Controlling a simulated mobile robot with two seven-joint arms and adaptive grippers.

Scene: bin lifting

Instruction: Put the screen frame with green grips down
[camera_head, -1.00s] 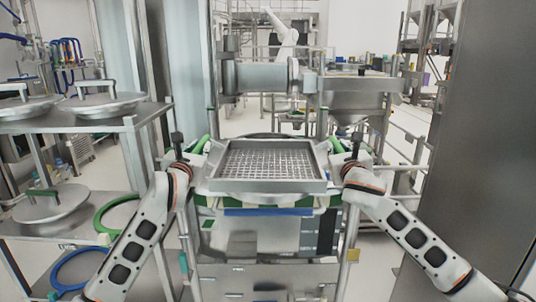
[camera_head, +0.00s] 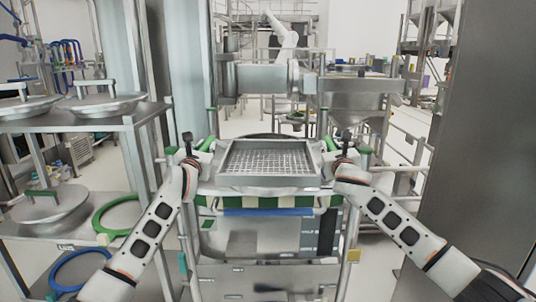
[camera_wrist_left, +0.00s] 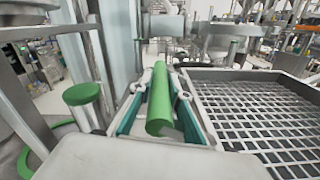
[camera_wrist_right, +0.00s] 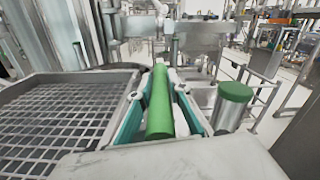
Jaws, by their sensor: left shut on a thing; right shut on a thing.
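The screen frame (camera_head: 268,181) is a grey metal tray with a white mesh, roughly level in the middle of the head view. Its left green grip (camera_wrist_left: 160,104) lies between the fingers of my left gripper (camera_wrist_left: 160,110), which is shut on it. Its right green grip (camera_wrist_right: 160,106) lies between the fingers of my right gripper (camera_wrist_right: 160,110), shut on it too. The frame is over the metal machine (camera_head: 265,240), behind a blue bar (camera_head: 268,212). A green and cream striped band (camera_head: 270,201) shows under its front edge. I cannot tell whether it touches its support.
Green-capped posts stand outside both grippers, one left (camera_wrist_left: 85,100) and one right (camera_wrist_right: 232,106). A metal shelf (camera_head: 85,125) with lids is at the left. A tall steel cabinet (camera_head: 480,130) is at the right.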

